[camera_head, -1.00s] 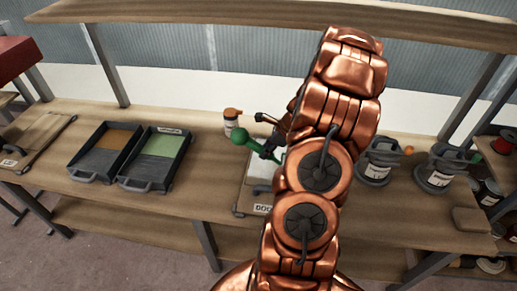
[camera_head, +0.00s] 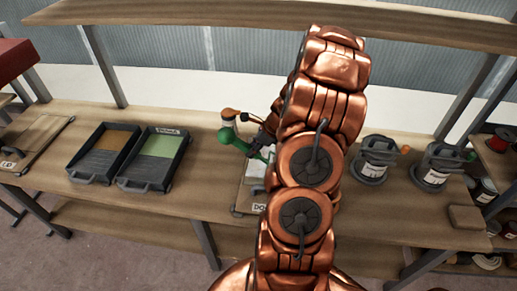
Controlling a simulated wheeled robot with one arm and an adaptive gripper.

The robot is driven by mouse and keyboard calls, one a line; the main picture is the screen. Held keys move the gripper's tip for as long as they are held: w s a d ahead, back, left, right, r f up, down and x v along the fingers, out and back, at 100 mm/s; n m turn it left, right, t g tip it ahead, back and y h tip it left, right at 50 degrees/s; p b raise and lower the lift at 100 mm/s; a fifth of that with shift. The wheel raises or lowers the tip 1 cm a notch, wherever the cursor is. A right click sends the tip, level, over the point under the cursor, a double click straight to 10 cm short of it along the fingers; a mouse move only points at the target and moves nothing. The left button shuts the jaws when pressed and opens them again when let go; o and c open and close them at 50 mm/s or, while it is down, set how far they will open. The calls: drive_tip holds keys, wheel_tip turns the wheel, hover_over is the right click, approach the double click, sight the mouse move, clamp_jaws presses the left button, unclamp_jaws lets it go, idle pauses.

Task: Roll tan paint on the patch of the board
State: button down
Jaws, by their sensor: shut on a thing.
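My gripper (camera_head: 259,144) is shut on the green handle (camera_head: 227,137) of a tool, held tilted over the board. The tool's working end is hidden behind my arm, so I cannot tell whether it touches the board. The board (camera_head: 243,199) lies on the bench with a pale patch (camera_head: 256,169) and a partly covered label; my arm hides its right side. A dark tray (camera_head: 84,177) with brownish-tan paint (camera_head: 116,139) stands at the left. A second dark tray (camera_head: 145,185) with green paint (camera_head: 163,146) stands beside it.
Two grey cans (camera_head: 374,160) (camera_head: 436,168) and a brown block (camera_head: 466,217) are on the right. Another board (camera_head: 32,143) lies far left. A shelf (camera_head: 220,22) spans above. Bench between green tray and board is clear.

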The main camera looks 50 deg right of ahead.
sight(225, 128)
drive_tip(key=shift+w+a+p, duration=0.3)
drive_tip(key=shift+w+a, duration=0.35)
drive_tip(key=shift+w, duration=0.25)
drive_tip(key=shift+w+a+p, duration=0.25)
drive_tip(key=shift+w+a, duration=0.35)
drive_tip(key=shift+w, duration=0.3)
drive_tip(key=shift+w+a, duration=0.15)
drive_tip(key=shift+w, duration=0.05)
drive_tip(key=w+a, duration=0.1)
drive_tip(key=w, duration=0.1)
drive_tip(key=w+a, duration=0.1)
drive_tip(key=w, duration=0.1)
drive_tip(key=shift+a, duration=0.35)
drive_tip(key=shift+r, duration=3.95)
